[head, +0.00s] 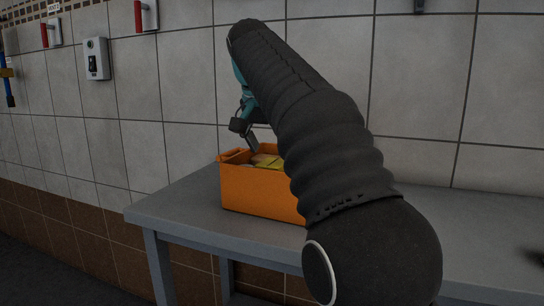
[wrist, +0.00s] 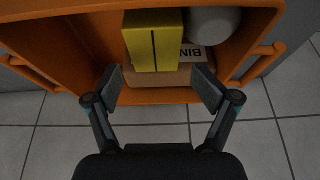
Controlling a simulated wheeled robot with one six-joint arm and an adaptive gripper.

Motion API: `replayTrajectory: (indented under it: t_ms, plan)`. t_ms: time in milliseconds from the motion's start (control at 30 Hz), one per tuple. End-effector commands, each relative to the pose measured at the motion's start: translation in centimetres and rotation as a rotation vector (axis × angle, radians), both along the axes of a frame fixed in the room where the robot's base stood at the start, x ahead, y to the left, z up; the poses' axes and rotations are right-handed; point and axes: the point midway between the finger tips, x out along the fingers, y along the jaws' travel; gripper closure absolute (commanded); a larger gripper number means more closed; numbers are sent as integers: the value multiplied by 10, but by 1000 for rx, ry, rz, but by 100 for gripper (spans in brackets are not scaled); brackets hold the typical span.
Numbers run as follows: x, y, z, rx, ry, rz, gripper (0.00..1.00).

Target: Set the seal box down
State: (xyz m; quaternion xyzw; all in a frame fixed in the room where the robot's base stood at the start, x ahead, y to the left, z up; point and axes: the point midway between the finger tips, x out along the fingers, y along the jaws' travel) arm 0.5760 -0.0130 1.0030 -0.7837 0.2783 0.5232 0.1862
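An orange bin (head: 258,190) stands on the grey table, and its open inside fills the top of the wrist view (wrist: 70,62). In it a yellow box with a dark stripe (wrist: 154,42) lies by a tan box (wrist: 160,77). No readable label shows which one is the seal box. My gripper (head: 252,143) is over the bin's left part in the head view. In the wrist view my gripper (wrist: 160,88) has its fingers spread wide, one on each side of the tan box's near end. No clear contact shows. My arm hides the bin's right part.
The grey table (head: 178,205) is bare left of the bin. A tiled wall (head: 185,95) stands close behind. A dark thing lies at the table's far right.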

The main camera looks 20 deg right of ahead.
Motion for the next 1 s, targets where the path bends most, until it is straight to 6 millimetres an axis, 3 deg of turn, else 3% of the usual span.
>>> replayTrajectory:
  t_ms: [100,300,800,900,1000]
  plan:
    - [-6,6,24,-1,-3,2,18]
    - [-10,10,36,-1,-2,1,18]
    - [-14,9,42,0,-2,-3,18]
    - [-25,5,55,3,-28,-8,18]
    - [-49,-1,78,7,-76,-17,18]
